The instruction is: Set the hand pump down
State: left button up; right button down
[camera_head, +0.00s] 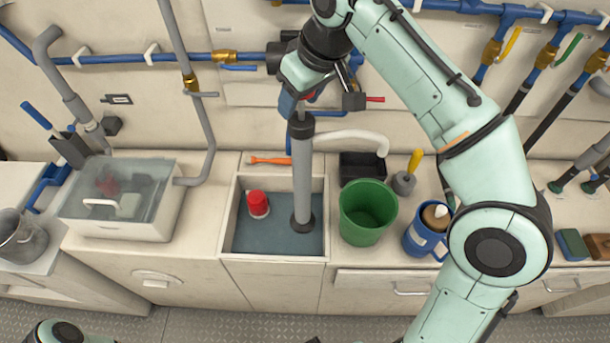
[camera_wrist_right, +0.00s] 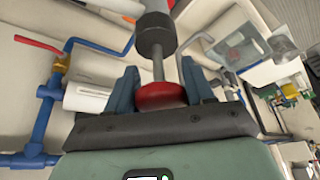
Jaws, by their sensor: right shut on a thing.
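The hand pump (camera_head: 302,175) is a long grey tube with black end caps. It hangs upright over the sink basin (camera_head: 325,250), its lower end within the basin outline; I cannot tell whether it touches the bottom. My right gripper (camera_head: 300,98) is shut on its top end. In the right wrist view the pump's red knob (camera_wrist_right: 160,95) sits between the blue fingers of the gripper (camera_wrist_right: 163,88), with a thin rod leading to the black cap (camera_wrist_right: 155,35). My left gripper is out of view; only a piece of that arm shows at bottom left.
A red-capped container (camera_head: 258,204) stands in the sink left of the pump. A green bucket (camera_head: 366,212) and blue mug (camera_head: 425,238) stand right of it. A clear-lidded box (camera_head: 120,230) is at left. An orange tool (camera_head: 270,160) lies behind the sink.

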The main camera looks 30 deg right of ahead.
notch_tip(320, 180, down, 10)
jog(key=b, duration=0.3)
jog(key=shift+s+r, duration=0.1)
pick_arm(q)
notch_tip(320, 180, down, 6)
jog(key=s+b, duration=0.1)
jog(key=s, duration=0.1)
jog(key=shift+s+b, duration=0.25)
jog(key=shift+b, duration=0.1)
pick_arm(e)
jog(key=shift+f, duration=2.55)
jog(key=shift+f, duration=0.2)
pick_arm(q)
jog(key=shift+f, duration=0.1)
pick_arm(e)
jog(key=shift+c, duration=2.1)
grip_release()
jog(key=shift+r, duration=0.35)
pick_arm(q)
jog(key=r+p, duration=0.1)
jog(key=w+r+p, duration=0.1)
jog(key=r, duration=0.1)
pick_arm(e)
send_near(302, 154)
jog(key=shift+w+d+f, duration=0.55)
jog(key=shift+d+f, duration=0.05)
